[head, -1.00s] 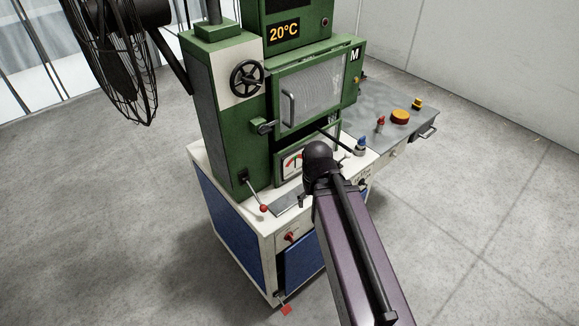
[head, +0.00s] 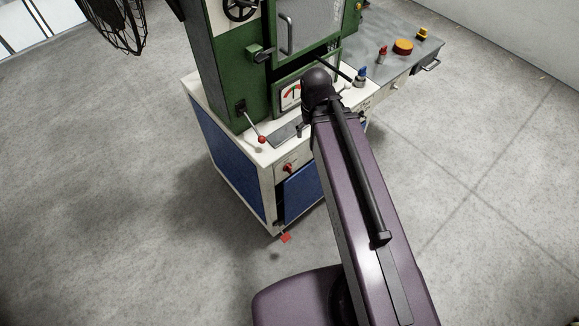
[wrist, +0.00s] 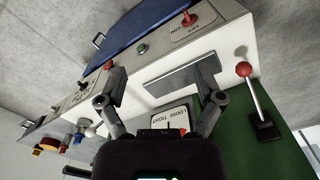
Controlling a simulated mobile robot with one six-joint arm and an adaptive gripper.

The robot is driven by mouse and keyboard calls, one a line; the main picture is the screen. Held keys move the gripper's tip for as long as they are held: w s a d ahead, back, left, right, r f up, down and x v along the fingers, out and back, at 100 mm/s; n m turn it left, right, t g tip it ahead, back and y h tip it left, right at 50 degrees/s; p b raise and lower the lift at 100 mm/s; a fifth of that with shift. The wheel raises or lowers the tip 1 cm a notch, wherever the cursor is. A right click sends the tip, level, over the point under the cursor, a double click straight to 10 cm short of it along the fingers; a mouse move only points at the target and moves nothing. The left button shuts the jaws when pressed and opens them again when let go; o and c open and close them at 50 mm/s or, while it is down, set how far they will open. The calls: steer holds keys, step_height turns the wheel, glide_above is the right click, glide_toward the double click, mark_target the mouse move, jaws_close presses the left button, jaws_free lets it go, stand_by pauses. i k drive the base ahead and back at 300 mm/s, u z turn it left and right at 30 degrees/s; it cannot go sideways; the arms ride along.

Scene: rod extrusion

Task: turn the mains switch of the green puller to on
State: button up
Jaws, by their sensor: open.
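The green puller (head: 222,75) stands on a white-topped cabinet with blue panels. The mains switch, a red rotary knob (head: 290,168), is on the white front panel below the top edge. In the wrist view the red knob (wrist: 188,19) sits on a plate marked on and off, at the top right; I cannot tell surely which mark it points to. My gripper (wrist: 160,94) is open and empty, its two fingers apart above the white top, clear of the knob. In the head view my arm hides most of the gripper.
A lever with a red ball (head: 262,139) stands out left of the grey plate (wrist: 183,80). A tight/loose gauge (wrist: 170,118) is close to the fingers. A green button (wrist: 142,48) is on the front panel. A grey side table (head: 395,40) with coloured knobs is at the right.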

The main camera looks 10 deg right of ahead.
mark_target(288, 168)
steer(key=z, duration=0.95)
steer(key=k, duration=1)
steer(key=u, duration=0.75)
